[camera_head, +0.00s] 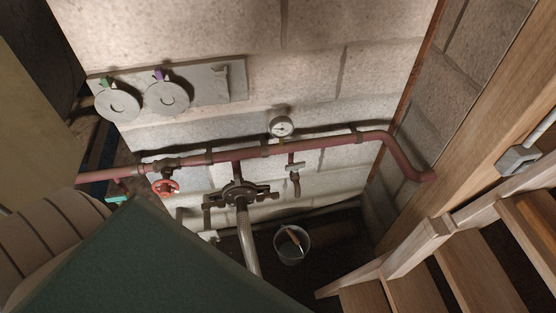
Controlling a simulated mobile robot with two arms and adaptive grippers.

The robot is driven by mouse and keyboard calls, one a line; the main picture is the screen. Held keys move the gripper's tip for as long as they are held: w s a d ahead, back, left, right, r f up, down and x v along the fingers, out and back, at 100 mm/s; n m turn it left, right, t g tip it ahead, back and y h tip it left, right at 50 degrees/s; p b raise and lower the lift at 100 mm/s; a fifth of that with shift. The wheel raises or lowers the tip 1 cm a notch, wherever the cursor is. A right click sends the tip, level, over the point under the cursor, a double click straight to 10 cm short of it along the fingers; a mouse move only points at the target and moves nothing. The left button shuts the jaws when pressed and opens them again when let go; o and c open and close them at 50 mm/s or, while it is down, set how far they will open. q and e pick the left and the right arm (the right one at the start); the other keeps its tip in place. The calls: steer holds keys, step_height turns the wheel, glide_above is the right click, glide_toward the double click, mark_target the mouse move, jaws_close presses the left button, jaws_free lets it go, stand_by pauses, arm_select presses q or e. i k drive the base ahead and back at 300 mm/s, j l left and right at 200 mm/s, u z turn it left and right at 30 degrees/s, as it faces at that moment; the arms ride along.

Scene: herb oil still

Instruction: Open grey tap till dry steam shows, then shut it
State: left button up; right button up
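A small grey tap (293,172) hangs on a short drop below the red-brown pipe (325,143), right of the middle of the head view. Its short outlet points down. The tap is too small to tell whether it is open or shut. No steam shows at its outlet. A grey bucket (280,252) stands on the dark floor below the tap, with a brown-handled thing leaning in it. A round white-faced gauge (281,126) sits on top of the pipe; its reading is too small to tell. Neither of my grippers is in view.
A red handwheel (165,187) hangs under the pipe at left. A dark flanged fitting (238,193) with a silver hose (248,245) is mid-view. Wooden stairs (465,265) fill the right; a dark green surface (160,265) covers the bottom.

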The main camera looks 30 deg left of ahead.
mark_target(294, 167)
steer(key=i+j+u, duration=0.1)
steer(key=u, duration=0.35)
steer(key=i+u, duration=0.25)
steer(key=u, duration=0.2)
steer(key=i+u, duration=0.2)
steer(key=u, duration=0.25)
steer(key=i+l, duration=0.1)
steer(key=i, duration=0.15)
